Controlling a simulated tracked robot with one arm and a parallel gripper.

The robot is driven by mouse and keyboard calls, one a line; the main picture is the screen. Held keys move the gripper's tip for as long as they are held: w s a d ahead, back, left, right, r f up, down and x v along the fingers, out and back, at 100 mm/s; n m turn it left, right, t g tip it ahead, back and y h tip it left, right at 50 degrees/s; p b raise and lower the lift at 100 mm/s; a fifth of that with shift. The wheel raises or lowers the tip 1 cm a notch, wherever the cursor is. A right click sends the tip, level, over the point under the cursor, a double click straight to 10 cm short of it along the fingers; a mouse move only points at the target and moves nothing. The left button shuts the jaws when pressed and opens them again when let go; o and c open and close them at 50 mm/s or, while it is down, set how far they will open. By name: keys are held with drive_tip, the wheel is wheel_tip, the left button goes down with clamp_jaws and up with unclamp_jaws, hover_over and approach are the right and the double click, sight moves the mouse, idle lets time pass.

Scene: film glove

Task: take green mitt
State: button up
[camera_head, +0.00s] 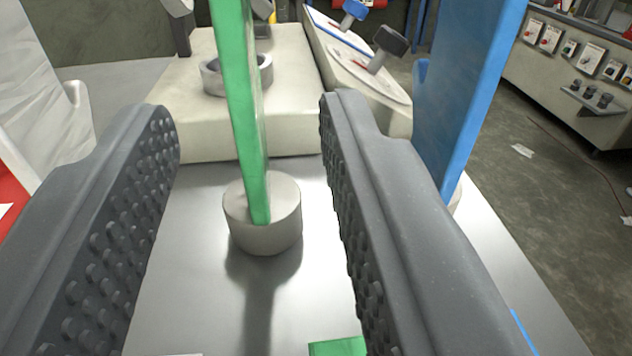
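The green mitt (247,110) shows as a tall, flat green piece standing upright in a round pale holder (264,222) on a shiny metal table top. Its upper end is cut off by the top of the picture. My gripper (250,130) is open, with one dark studded finger on each side of the green piece. There is a clear gap between the green piece and both fingers, and nothing is held.
A blue upright piece (465,95) stands just right of my right finger. A white piece (45,95) stands at the left. A pale block with a ring (238,75) and a lever panel (365,70) lie behind. The metal table (185,310) is mostly bare in front.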

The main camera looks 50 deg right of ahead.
sight(239, 21)
drive_tip(key=shift+w+a+x, duration=0.1)
drive_tip(key=shift+x, duration=1.95)
drive_tip(key=shift+w+a+x, duration=0.1)
drive_tip(key=shift+x, duration=2)
drive_tip(key=shift+w+a+x, duration=0.1)
drive_tip(key=shift+x, duration=1.95)
drive_tip(key=shift+r, duration=0.2)
clamp_jaws()
